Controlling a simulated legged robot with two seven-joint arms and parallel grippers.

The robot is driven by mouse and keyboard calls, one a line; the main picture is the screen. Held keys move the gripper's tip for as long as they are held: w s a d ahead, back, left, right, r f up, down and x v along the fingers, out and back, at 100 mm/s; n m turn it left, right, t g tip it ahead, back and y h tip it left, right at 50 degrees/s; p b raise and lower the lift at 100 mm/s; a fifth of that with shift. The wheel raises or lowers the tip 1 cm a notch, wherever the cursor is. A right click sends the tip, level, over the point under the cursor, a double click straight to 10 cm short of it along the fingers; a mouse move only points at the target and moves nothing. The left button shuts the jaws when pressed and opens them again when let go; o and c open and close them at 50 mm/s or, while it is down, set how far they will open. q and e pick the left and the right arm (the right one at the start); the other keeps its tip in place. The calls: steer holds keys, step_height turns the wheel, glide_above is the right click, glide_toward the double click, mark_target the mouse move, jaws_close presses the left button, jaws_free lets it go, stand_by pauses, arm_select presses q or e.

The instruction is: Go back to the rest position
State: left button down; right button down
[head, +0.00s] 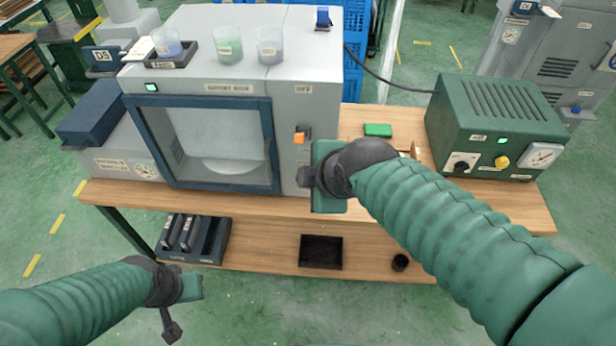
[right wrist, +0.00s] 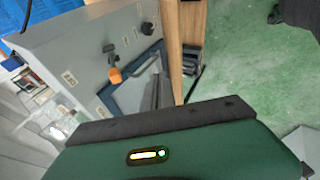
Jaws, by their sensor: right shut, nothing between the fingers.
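My right gripper (head: 308,177) is in front of the right side of the grey spray booth (head: 316,110), just below and right of its orange switch (head: 300,137). It is shut with nothing in it. The right wrist view also shows the orange switch (right wrist: 115,76) and the booth's dark-framed window (right wrist: 135,92). My left gripper (head: 172,328) hangs low at the left, in front of the bench and apart from it. It looks empty, but its fingers are too small to tell open from shut.
Cups stand on the booth (head: 228,45). A green gauge box (head: 500,120) and a green block (head: 378,130) are on the wooden bench (head: 500,205). The lower shelf holds a dark rack (head: 215,245) and a black tray (head: 321,252). The floor before the bench is clear.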

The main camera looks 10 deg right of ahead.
steer(key=shift+s, duration=0.1)
steer(key=s+d+f+m+g, duration=0.1)
steer(key=s+d+f+m, duration=0.2)
steer(key=f+m, duration=0.2)
steer(key=s+d+f+m+g+h, duration=0.1)
steer(key=s+d+f+m+g, duration=0.1)
steer(key=f+m, duration=0.4)
steer(key=s+d+f+m+g, duration=0.1)
steer(key=s+d+f+m, duration=0.4)
steer(key=f, duration=0.4)
steer(key=shift+d+m+g+h, duration=0.3)
steer(key=shift+d+g+h, duration=0.1)
steer(key=shift+d, duration=0.05)
